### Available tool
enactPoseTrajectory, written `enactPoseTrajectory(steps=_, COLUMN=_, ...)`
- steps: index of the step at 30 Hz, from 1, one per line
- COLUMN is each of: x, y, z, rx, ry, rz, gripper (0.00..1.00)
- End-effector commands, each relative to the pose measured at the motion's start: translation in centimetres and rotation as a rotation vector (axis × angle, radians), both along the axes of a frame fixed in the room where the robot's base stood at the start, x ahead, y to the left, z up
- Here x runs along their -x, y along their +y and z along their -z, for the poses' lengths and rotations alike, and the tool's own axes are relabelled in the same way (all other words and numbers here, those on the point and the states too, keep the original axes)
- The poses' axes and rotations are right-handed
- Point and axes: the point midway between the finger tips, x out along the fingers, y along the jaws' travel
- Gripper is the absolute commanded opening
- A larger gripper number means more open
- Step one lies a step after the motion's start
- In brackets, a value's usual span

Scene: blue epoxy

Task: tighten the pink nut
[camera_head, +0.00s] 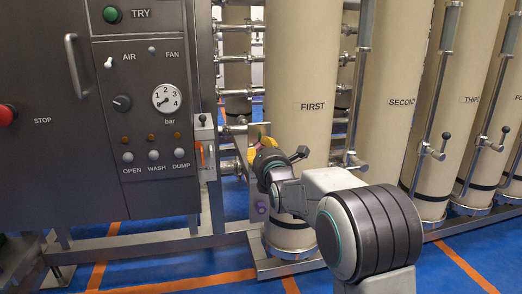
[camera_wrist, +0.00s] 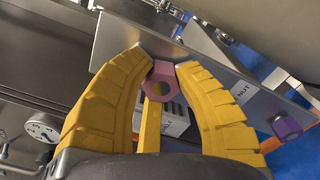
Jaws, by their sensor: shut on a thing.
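The pink nut (camera_wrist: 166,70) shows in the wrist view, at the edge of a grey metal plate (camera_wrist: 213,84), with a round hole facing me. My gripper (camera_wrist: 161,66) has its two yellow fingertips closed on either side of the nut, touching it. In the head view, my gripper (camera_head: 264,151) is just left of the FIRST column, and the nut is too small there to tell clearly. A purple nut (camera_wrist: 287,128) sits at the plate's right edge, near a NUT label. The nut's far side and its thread are hidden.
The tan FIRST column (camera_head: 302,80) stands close to the right of my gripper. A dark control panel (camera_head: 145,110) with a gauge (camera_head: 166,98) is on the left. Pipes and a valve handle (camera_head: 202,120) lie between. Blue floor (camera_head: 180,265) is open in front.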

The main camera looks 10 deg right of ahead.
Motion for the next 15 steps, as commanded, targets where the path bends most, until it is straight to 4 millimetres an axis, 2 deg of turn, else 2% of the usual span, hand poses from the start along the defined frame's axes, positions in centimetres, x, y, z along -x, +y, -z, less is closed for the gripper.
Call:
enactPoseTrajectory(steps=1, x=-0.01, y=-0.43, z=-0.81, rx=-0.026, ry=-0.02, rz=0.007, gripper=0.0)
enactPoseTrajectory(steps=15, x=-0.01, y=-0.51, z=-0.76, rx=-0.145, ry=-0.02, rz=0.007, gripper=0.0)
